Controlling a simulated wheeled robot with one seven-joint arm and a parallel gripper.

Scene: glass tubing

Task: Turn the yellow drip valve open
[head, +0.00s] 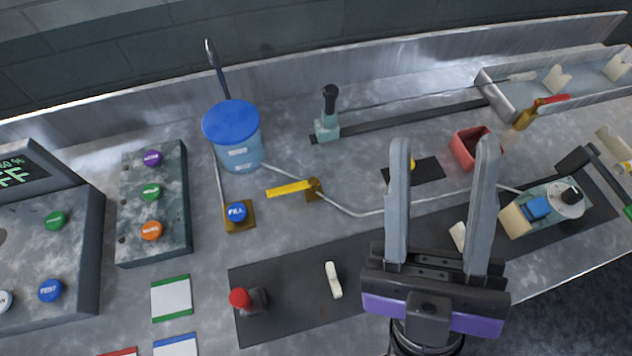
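The yellow drip valve (288,188) sits in the tubing line at the middle of the bench. Its yellow lever points left, and its brass body is at the lever's right end. Thin tubing (375,212) runs from the blue-lidded container (235,140) past the valve and on to the right. My gripper (443,150) is open and empty. Its two grey fingers are spread wide, to the right of the valve and apart from it in the picture. The fingers cover part of the tubing and the bench behind them.
A blue FILL button (237,212) stands just left of the valve. A button box (152,205) is further left. A red open box (470,148) and a dial device (545,207) are right.

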